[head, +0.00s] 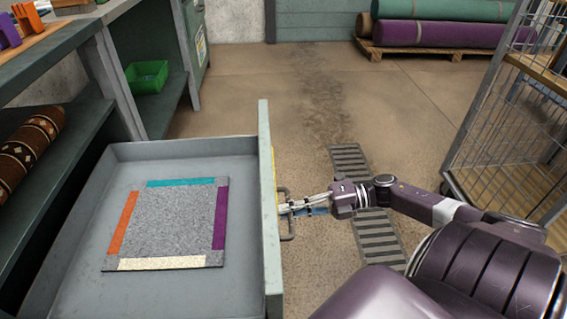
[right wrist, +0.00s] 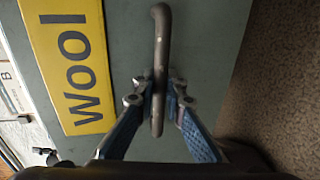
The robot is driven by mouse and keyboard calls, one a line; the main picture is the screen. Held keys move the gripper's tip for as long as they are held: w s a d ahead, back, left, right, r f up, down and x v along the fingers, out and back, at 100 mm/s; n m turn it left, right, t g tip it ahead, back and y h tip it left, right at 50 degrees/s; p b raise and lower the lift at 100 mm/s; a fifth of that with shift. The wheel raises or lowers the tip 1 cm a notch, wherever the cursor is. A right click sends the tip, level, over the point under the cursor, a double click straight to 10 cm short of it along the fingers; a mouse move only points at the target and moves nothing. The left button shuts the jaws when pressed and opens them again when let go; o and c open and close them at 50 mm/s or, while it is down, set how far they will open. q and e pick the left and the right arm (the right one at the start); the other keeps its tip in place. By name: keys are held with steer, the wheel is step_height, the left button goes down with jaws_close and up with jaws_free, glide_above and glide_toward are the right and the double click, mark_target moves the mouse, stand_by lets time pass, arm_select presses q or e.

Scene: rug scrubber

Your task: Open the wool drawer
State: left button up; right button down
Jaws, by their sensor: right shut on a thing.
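The wool drawer (head: 100,170) is a grey tray-like drawer, pulled far out from the bench in the head view. Its front panel (head: 269,220) stands upright at the drawer's right side. A grey mat with coloured edge strips (head: 165,225) lies inside on the drawer floor. In the right wrist view the front carries a yellow "Wool" label (right wrist: 68,65) beside a bar handle (right wrist: 161,50). My right gripper (right wrist: 160,100) is shut on the handle, one blue-padded finger on each side. The right gripper also shows in the head view (head: 288,208). My left gripper is not in view.
A green workbench (head: 60,40) with a lower shelf and a rolled patterned rug (head: 30,145) stands at the left. A wire cage cart (head: 500,130) stands at the right. A floor grate (head: 380,240) lies beneath my right arm. Rolled rugs (head: 440,32) lie on a pallet at the back.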

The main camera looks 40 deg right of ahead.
steer(key=c, duration=2)
jaws_free()
steer(key=v, duration=1.2)
